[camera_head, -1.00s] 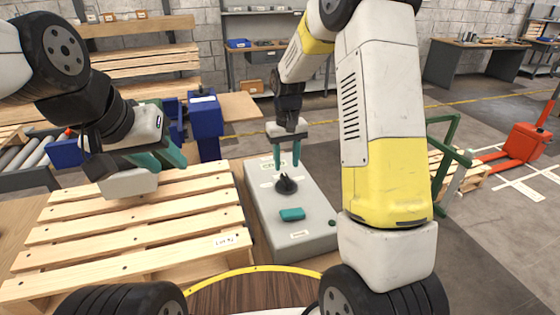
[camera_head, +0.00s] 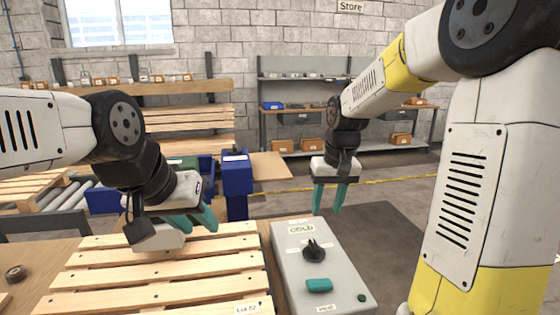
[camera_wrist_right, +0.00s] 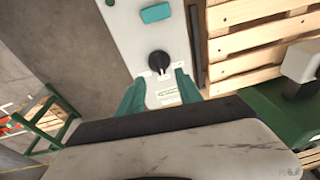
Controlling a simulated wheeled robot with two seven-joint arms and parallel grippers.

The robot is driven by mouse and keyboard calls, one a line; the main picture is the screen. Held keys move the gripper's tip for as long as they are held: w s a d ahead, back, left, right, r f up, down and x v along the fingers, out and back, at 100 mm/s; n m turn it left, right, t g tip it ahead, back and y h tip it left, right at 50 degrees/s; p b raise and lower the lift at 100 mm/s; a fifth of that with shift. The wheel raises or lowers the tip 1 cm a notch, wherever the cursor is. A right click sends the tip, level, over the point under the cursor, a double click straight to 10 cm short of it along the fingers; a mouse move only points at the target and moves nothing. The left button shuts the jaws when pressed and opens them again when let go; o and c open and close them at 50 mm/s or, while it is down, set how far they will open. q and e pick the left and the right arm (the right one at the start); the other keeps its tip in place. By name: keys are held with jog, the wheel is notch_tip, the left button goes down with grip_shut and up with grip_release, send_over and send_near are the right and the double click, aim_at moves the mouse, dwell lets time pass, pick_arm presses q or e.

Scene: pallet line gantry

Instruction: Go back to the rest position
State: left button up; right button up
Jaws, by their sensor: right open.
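My right gripper (camera_head: 329,211) is open and empty, held above the far end of a grey control box (camera_head: 335,265). A black rotary knob (camera_head: 314,249) stands on the box, clear of the fingers. In the right wrist view, the knob (camera_wrist_right: 158,62) shows between and beyond the two teal fingers (camera_wrist_right: 158,92). A teal block-shaped button (camera_head: 319,285) sits nearer on the box. My left gripper (camera_head: 196,220) is over the far part of the wooden pallet, its two teal fingers apart with nothing seen between them.
The slatted pallet (camera_head: 165,281) lies left of the box. A blue post-like unit (camera_head: 236,180) stands behind it, beside a roller conveyor (camera_head: 68,195). Shelves (camera_head: 300,110) line the back wall. Open floor (camera_head: 400,225) lies right of the box.

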jog(key=s+r+t, duration=0.2)
jog(key=s+r, duration=0.1)
jog(key=s, duration=0.6)
jog(key=s+d+r+m+t+y, duration=0.1)
jog(key=s+r, duration=0.3)
jog(key=s, duration=0.6)
jog(key=shift+d+r+t, duration=0.15)
jog(key=shift+r+t, duration=0.15)
jog(key=shift+t, duration=0.4)
